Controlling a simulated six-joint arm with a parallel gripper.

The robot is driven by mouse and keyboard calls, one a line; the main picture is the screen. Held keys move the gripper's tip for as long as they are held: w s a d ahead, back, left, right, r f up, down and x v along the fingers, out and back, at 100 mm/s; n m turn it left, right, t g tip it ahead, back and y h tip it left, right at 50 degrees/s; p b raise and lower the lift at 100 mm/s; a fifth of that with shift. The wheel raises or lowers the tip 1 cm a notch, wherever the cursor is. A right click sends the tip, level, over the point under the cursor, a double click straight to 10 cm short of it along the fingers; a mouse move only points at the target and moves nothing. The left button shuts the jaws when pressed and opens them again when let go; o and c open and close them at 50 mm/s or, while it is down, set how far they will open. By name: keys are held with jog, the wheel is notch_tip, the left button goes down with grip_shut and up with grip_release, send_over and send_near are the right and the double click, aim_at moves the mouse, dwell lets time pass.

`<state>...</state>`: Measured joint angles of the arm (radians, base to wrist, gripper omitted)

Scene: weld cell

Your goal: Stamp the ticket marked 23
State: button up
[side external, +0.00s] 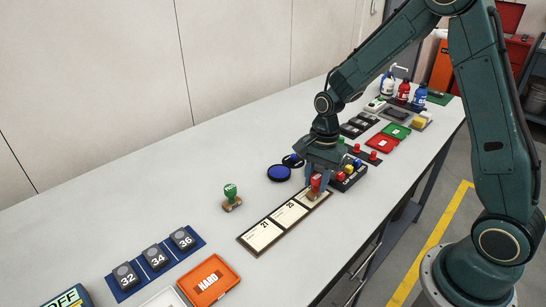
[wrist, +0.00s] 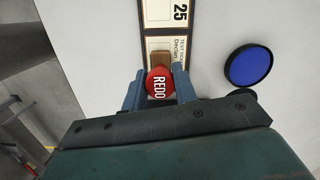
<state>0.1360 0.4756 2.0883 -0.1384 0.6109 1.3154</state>
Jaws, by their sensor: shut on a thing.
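My gripper (side external: 316,184) is shut on a red-knobbed stamp marked REDO (wrist: 158,84), with a wooden base (wrist: 161,60). The dark ticket holder (side external: 240,240) has three cards in a row. The near card reads 21 (side external: 262,235); the middle card (side external: 289,214) reads 25 in the wrist view (wrist: 180,12). The stamp is over the far card (wrist: 184,45), whose number is hidden by the stamp and gripper. I cannot tell whether the stamp touches it. A green-knobbed stamp (side external: 231,195) stands apart on the table. A round blue ink pad (side external: 279,173) lies beside the holder.
A black box with coloured knobs (side external: 349,174) stands close right of my gripper. A blue rack with blocks 32, 34, 36 (side external: 155,258) and an orange HARD tray (side external: 208,281) lie nearer. Bottles (side external: 403,91) and trays are at the far end. Table around the green stamp is clear.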

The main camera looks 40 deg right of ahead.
jog(key=shift+f, duration=0.35)
dwell(0.8)
jog(key=shift+r, duration=0.15)
jog(key=shift+r, duration=3.4)
jog(key=shift+w, duration=0.1)
